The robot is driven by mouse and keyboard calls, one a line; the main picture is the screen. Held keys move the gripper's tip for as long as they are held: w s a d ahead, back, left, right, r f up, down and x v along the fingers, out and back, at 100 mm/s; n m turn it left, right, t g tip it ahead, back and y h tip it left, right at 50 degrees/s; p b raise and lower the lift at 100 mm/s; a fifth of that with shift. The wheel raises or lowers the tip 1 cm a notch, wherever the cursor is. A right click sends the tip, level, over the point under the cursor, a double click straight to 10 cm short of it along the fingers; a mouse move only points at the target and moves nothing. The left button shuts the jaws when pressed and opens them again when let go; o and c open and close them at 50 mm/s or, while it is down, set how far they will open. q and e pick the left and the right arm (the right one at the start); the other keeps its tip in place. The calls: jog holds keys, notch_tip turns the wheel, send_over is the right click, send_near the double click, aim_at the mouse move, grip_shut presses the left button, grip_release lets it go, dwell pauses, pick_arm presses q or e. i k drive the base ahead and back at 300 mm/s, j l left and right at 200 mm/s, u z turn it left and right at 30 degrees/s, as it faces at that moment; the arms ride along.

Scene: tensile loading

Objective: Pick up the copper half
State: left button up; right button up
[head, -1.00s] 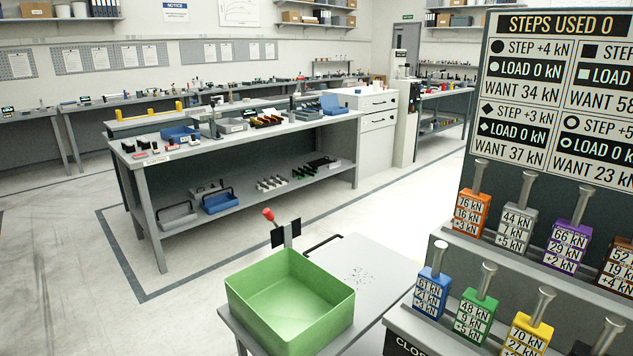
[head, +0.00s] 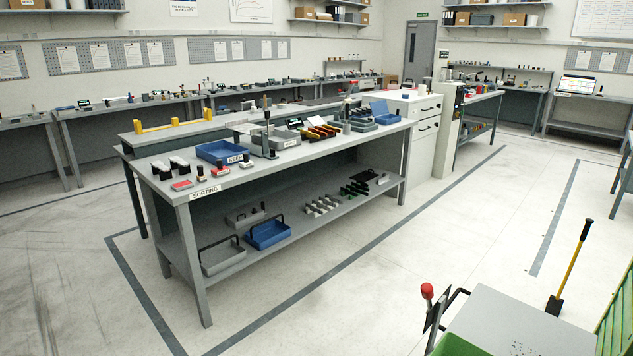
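I cannot make out a copper half in the head view; the small parts are too far off to tell apart. The grey bench labelled SORTING (head: 206,190) stands ahead. On its top are a blue tray (head: 222,151) by a KEEP label, small dark and white pieces and red-topped blocks at the left end, a grey tray (head: 270,141), and a rack with orange-brown pieces (head: 320,132). Another blue tray (head: 380,111) is at the far end. Neither of my grippers is in view.
A grey cart (head: 515,325) with a green bin (head: 465,346) and red-knobbed handle is at lower right. A yellow-handled tool (head: 570,268) stands behind it. The bench's lower shelf holds trays and small parts. Open floor lies between bench and cart.

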aim_at(315, 131)
jog(key=i+j, duration=0.7)
jog(key=j, duration=0.15)
jog(key=i+j, duration=0.7)
jog(key=j, duration=0.15)
jog(key=i+l, duration=0.15)
jog(key=i, duration=0.4)
jog(key=i+l, duration=0.2)
jog(key=i, duration=0.4)
jog(key=i+l, duration=0.15)
jog(key=l, duration=0.2)
jog(key=i+l, duration=0.1)
jog(key=l, duration=0.2)
jog(key=i+l, duration=0.15)
jog(key=l, duration=0.2)
jog(key=i+l, duration=0.15)
jog(key=l, duration=0.2)
jog(key=j+u, duration=0.05)
